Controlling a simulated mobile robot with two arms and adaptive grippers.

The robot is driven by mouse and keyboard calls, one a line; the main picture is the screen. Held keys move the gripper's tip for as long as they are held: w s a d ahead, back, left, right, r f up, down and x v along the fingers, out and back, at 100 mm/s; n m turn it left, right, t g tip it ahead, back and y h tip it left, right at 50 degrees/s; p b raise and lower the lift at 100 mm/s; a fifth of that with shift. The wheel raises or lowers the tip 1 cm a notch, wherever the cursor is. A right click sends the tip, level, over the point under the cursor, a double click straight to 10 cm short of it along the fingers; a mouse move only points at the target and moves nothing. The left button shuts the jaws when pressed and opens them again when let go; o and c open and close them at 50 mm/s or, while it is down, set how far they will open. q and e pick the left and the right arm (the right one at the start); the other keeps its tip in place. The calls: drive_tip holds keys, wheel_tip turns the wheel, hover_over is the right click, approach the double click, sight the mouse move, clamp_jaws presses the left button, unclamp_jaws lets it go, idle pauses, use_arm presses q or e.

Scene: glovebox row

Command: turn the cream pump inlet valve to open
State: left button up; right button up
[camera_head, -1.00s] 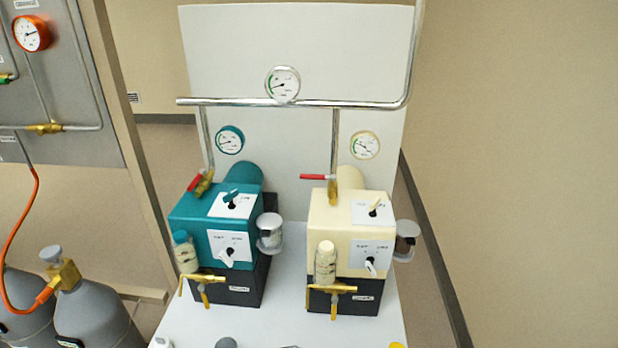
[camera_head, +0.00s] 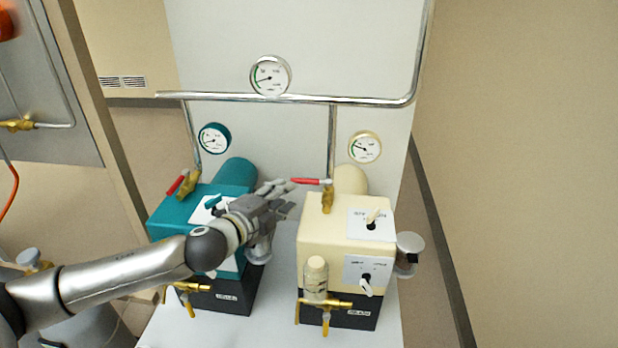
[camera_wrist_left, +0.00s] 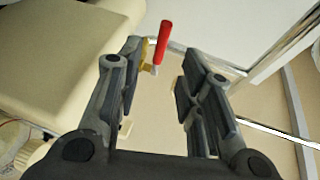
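The cream pump (camera_head: 346,235) stands on the right of the white bench. Its inlet valve has a brass body (camera_head: 327,199) on the vertical pipe and a red handle (camera_head: 311,181) pointing left, crosswise to the pipe. My left gripper (camera_head: 288,193) reaches in from the left, in front of the teal pump, with its fingertips just left of and slightly below the handle. In the wrist view the left gripper (camera_wrist_left: 161,68) is open and empty, and the red handle (camera_wrist_left: 162,42) shows between and ahead of the fingertips, nearer the left finger. My right gripper is not in view.
The teal pump (camera_head: 180,217), partly hidden by my arm, has its own red valve handle (camera_head: 177,184). A steel manifold pipe (camera_head: 330,100) with a gauge (camera_head: 270,76) runs above. Another gauge (camera_head: 364,147) sits above the cream pump. A clear jar (camera_head: 409,253) is at its right side.

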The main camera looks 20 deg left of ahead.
sight(302, 182)
use_arm(q)
drive_tip(key=p+x, duration=0.1)
drive_tip(key=x, duration=0.8)
drive_tip(key=shift+w+d, duration=0.15)
drive_tip(key=shift+w, duration=0.15)
drive_tip(key=shift+r, duration=0.1)
drive_tip(key=shift+c, duration=0.3)
clamp_jaws()
